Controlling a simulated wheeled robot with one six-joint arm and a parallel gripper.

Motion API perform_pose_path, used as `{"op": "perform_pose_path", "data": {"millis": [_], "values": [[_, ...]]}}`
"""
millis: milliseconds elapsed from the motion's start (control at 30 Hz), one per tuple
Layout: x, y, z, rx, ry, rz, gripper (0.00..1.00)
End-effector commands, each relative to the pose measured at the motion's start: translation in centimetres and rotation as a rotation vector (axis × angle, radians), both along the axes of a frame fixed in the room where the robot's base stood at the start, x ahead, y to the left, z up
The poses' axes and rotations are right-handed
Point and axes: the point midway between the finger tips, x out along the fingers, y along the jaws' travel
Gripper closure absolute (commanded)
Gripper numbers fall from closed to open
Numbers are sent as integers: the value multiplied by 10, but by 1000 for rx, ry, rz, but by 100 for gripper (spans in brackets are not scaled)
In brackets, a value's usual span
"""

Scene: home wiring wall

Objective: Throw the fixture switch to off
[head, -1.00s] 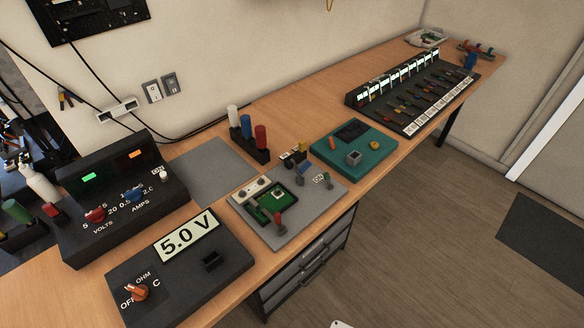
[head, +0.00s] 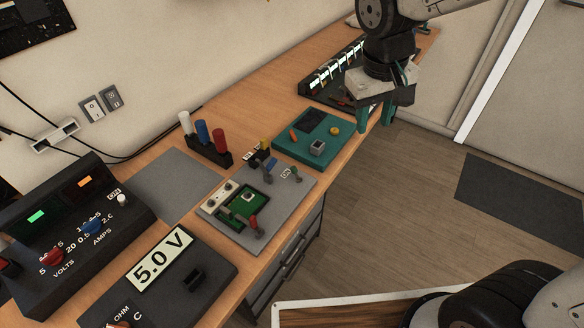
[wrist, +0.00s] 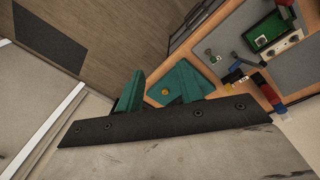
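The grey fixture plate (head: 228,232) lies on the bench and carries a green circuit board (head: 248,200). My gripper (head: 375,116), with teal fingers, is open and empty, above the far right bench edge, away from the fixture.
A teal tray (head: 283,152) sits between the fixture and my gripper. A meter (head: 210,290) reading 5.0 V and a power supply (head: 125,228) stand at left. White, blue and red posts (head: 202,135) rise behind the fixture.

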Motion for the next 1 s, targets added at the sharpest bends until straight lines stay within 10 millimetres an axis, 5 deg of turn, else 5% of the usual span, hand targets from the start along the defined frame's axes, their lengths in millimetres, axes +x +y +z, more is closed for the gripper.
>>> {"op": "perform_pose_path", "data": {"millis": [200,500,1000], "values": [[59,77,-75,-48,21,150,63],[86,148,-156,-75,27,278,63],[93,148,-222,-77,30,295,63]]}}
